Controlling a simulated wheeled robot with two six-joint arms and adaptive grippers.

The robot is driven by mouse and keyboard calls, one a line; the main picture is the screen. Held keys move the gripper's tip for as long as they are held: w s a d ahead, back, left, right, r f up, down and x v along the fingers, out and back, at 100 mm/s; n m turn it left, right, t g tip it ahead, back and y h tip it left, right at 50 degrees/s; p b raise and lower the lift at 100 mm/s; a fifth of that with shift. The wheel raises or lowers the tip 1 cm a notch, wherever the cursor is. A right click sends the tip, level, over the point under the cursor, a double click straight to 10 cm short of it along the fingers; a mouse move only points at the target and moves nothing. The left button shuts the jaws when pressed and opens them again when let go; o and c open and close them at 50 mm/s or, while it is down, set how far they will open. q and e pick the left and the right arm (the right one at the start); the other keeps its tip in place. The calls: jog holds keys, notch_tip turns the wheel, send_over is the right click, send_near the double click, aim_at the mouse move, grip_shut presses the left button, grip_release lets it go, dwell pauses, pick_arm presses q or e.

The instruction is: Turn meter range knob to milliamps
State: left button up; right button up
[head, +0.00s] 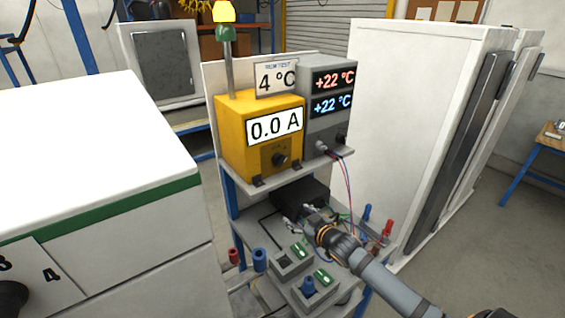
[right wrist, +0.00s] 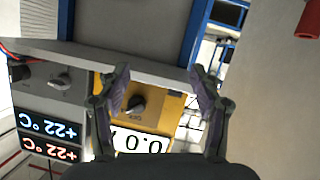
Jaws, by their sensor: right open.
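The meter (head: 235,128) is a yellow box on the upper shelf, with a display reading 0.0 A. Its black range knob (head: 279,159) sits on a darker plate low on the front face. In the right wrist view the knob (right wrist: 136,104) appears upside down, in the gap between the fingers and nearer the left one; its marks are too small to read. My right gripper (head: 299,214) is open and empty, below the knob and apart from it in the head view. It also shows in the right wrist view (right wrist: 160,76). My left gripper is not in view.
A grey unit (head: 325,120) with two +22 °C displays and plugged leads stands right of the meter. The shelf edge (head: 300,172) lies just below the knob. Sockets and coloured plugs fill the lower bench. White cabinets (head: 405,120) stand to the right.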

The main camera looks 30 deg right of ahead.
aim_at(283, 163)
jog(key=w+d+r+n+t+y, duration=0.1)
jog(key=w+d+r+t, duration=0.1)
jog(key=r, duration=0.4)
jog(key=w+d+r+n+t+y, duration=0.1)
jog(key=w+d+r+t, duration=0.15)
jog(key=r, duration=0.25)
jog(key=shift+g, duration=0.35)
jog(key=w+a+b, duration=0.1)
jog(key=w, duration=0.2)
jog(key=w+b, duration=0.2)
jog(key=w, duration=0.1)
jog(key=w+a+b, duration=0.1)
jog(key=w+b, duration=0.1)
jog(key=w, duration=0.1)
jog(key=shift+w+a+r, duration=0.15)
jog(key=shift+w+a, duration=0.15)
jog(key=shift+w, duration=0.5)
jog(key=shift+c, duration=0.3)
jog(key=c, duration=1.1)
jog(key=shift+m, duration=0.3)
